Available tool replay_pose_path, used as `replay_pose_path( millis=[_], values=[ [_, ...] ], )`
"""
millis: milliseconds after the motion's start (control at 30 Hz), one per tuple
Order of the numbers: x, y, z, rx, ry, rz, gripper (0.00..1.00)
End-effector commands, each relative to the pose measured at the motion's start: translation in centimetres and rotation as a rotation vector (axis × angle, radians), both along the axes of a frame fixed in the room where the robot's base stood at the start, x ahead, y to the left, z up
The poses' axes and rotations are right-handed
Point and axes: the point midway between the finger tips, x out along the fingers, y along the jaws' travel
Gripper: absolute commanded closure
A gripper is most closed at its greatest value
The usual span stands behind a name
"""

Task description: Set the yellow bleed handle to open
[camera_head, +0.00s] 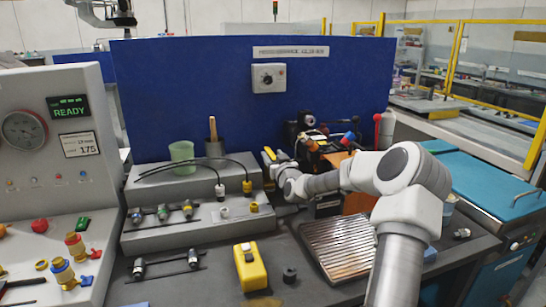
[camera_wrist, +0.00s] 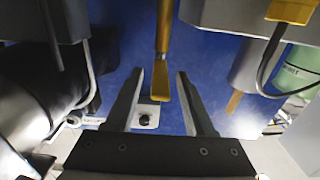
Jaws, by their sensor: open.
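A flat yellow bar (camera_wrist: 163,40), apparently the bleed handle, comes down from the top of the wrist view. Its broad lower end lies between the fingertips in the picture. My gripper (camera_wrist: 160,73) is open, with one finger on each side of the bar and a visible gap to both. I cannot tell how far the bar is from the fingers in depth. In the head view, a small yellow piece (camera_head: 269,153) shows beside my gripper at the back of the bench. My wrist and arm hide much of the fixture there, and the handle's setting cannot be read.
A blue panel (camera_head: 180,80) with a grey switch (camera_head: 268,77) stands behind. A green cup (camera_head: 181,155) and a pot with a wooden-handled tool (camera_head: 214,147) stand left of my gripper. A yellow box (camera_head: 250,267) and ribbed tray (camera_head: 338,245) lie in front.

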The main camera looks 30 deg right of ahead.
Motion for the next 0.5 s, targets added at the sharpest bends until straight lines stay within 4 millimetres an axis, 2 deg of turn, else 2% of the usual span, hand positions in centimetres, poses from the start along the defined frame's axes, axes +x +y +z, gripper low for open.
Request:
replay_pose_path(
  millis=[200,500],
  values=[
    [0.02,0.03,-0.01,0.001,0.0,0.0,0.46],
    [0.01,0.03,0.0,0.001,0.0,0.0,1.0]
  ],
)
